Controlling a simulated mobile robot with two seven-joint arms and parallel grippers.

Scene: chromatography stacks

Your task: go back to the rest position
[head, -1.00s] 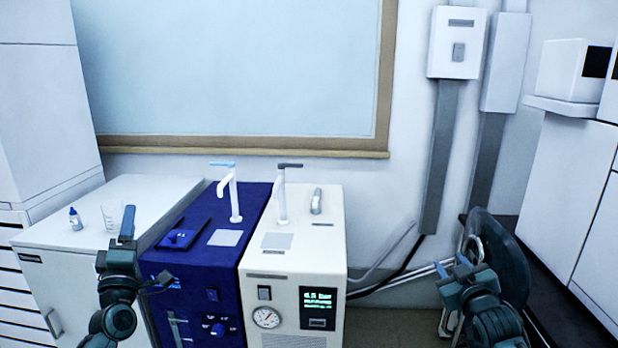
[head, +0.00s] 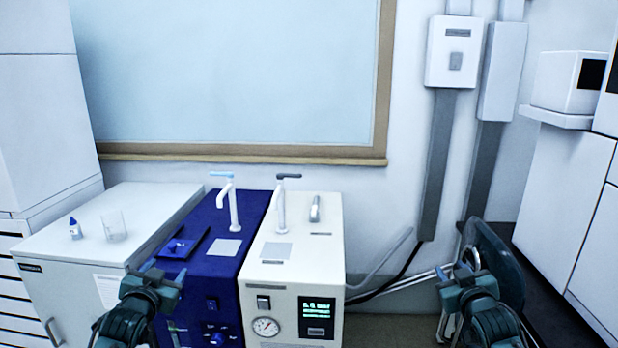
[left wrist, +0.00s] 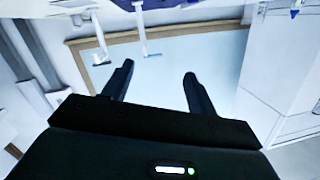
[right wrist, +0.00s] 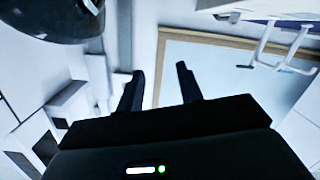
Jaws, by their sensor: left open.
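My left gripper (head: 160,272) is in front of the blue unit and the white cabinet, with nothing between its fingers. The left wrist view shows its two black fingers (left wrist: 157,85) apart and empty. My right gripper (head: 466,268) is at the right, in front of a dark rounded object. The right wrist view shows its fingers (right wrist: 160,85) apart with nothing between them.
A blue unit (head: 250,222) and a cream unit (head: 330,250) with taps stand side by side. A white cabinet (head: 160,210) left of them bears a small bottle (head: 75,230) and a clear beaker (head: 114,227). The dark rounded object (head: 500,265) stands at right.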

